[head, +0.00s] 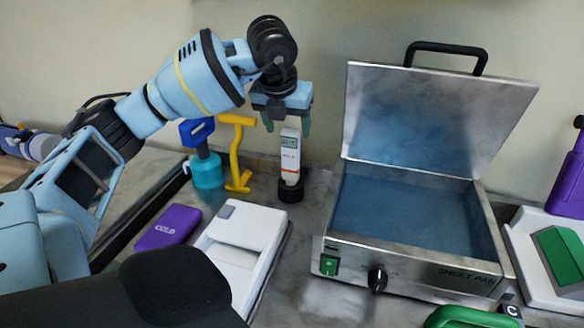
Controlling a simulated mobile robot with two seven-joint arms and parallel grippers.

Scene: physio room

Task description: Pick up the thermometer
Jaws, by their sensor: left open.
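The thermometer (290,157) is a slim white and orange stick with a small display near its top. It stands upright in a black round base (291,190) on the grey counter. My left gripper (288,124) comes from above, pointing down, with its two green fingertips apart. The fingertips are at the height of the thermometer's top, one to each side of it in the picture. I cannot tell whether they touch it. My right gripper is not in view.
A steel heating pan (408,250) with its lid raised stands right of the thermometer. A yellow tool (236,155) and a teal bottle (207,172) with a blue top stand close on the left. A white device (243,240) and purple pack (168,227) lie in front.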

